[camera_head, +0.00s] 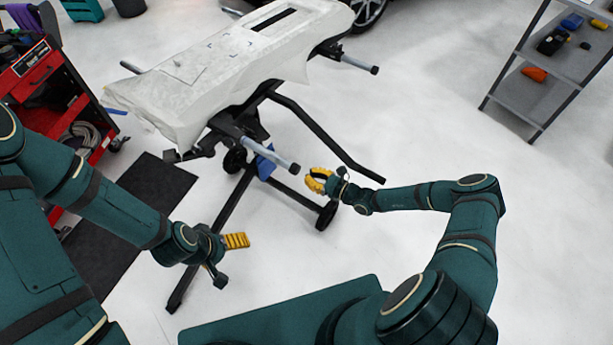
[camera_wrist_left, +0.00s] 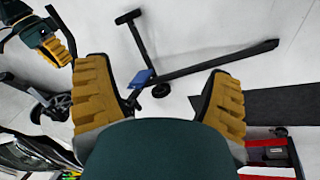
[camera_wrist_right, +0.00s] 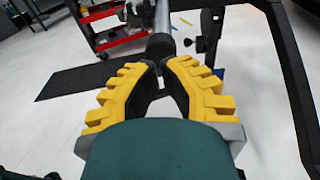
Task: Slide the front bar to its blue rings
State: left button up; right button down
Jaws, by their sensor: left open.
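The front bar (camera_head: 268,153) is a grey tube with a dark end cap, sticking out of the near end of the wrapped panel's stand. It also shows in the right wrist view (camera_wrist_right: 162,16), pointing toward my right gripper. My right gripper (camera_head: 313,180) is just off the bar's capped end, with its yellow fingers drawn together; in its wrist view the fingertips (camera_wrist_right: 161,64) lie close together just below the cap. I see no bar between them. My left gripper (camera_head: 237,241) is open and empty, low and left of the bar. I cannot make out blue rings on the bar.
A white-covered panel (camera_head: 215,60) lies on the black wheeled stand (camera_head: 325,140). Another grey bar (camera_head: 358,63) sticks out at its far right. A red tool cart (camera_head: 50,80) stands left, a grey shelf (camera_head: 560,60) right. White floor between stand and shelf is clear.

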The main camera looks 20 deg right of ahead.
aim_at(296, 172)
jog(key=s+a+f+b+v, duration=0.1)
jog(key=b+v, duration=0.2)
jog(key=v, duration=0.6)
jog(key=shift+m+t+h, duration=0.3)
jog(key=shift+h, duration=0.1)
jog(key=x, duration=0.4)
jog(key=b+x, duration=0.1)
jog(key=x, duration=0.3)
jog(key=r+b+x, duration=0.1)
jog(key=x, duration=0.3)
jog(key=shift+w+a, duration=0.1)
jog(key=shift+a, duration=0.3)
jog(key=shift+w+a, duration=0.1)
jog(key=shift+w+a, duration=0.35)
jog(key=shift+w, duration=0.1)
jog(key=shift+f, duration=0.1)
jog(key=shift+d, duration=0.1)
